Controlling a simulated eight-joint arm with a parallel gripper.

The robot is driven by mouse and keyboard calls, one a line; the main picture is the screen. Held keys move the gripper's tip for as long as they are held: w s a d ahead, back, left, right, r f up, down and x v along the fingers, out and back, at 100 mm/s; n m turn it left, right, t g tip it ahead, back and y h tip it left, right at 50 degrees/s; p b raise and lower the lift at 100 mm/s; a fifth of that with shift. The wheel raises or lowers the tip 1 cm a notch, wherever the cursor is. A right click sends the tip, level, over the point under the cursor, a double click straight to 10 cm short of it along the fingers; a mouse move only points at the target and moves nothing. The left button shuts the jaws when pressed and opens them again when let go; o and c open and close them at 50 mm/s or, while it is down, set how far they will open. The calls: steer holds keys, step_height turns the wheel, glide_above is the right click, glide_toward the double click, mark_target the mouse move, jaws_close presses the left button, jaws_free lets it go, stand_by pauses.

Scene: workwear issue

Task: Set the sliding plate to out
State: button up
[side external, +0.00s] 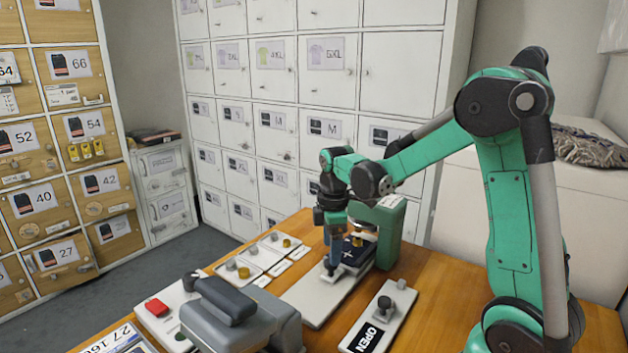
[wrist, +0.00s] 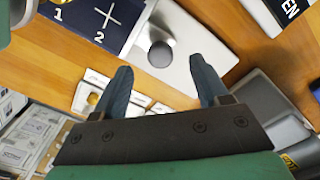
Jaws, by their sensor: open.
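A pale plate (side external: 318,296) extends along the table from the foot of a green upright device (side external: 385,235); I take it for the sliding plate. In the wrist view the pale plate (wrist: 190,72) carries a round grey knob (wrist: 160,54). A dark panel with white cross marks (side external: 350,254) lies at the device end; its numbers 1 and 2 show on the panel in the wrist view (wrist: 92,18). My gripper (side external: 331,266) points down over the plate. Its two fingers (wrist: 163,82) are open and apart, with the knob between their tips in the picture. Contact cannot be told.
A plate labelled OPEN (side external: 378,322) with its own knob lies right of the pale plate. A grey bulky device (side external: 240,315) and a base with a red button (side external: 157,307) stand at the front left. Small trays (side external: 262,256) lie behind. Lockers line the back.

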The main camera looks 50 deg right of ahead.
steer(key=shift+f, duration=1.55)
jaws_close()
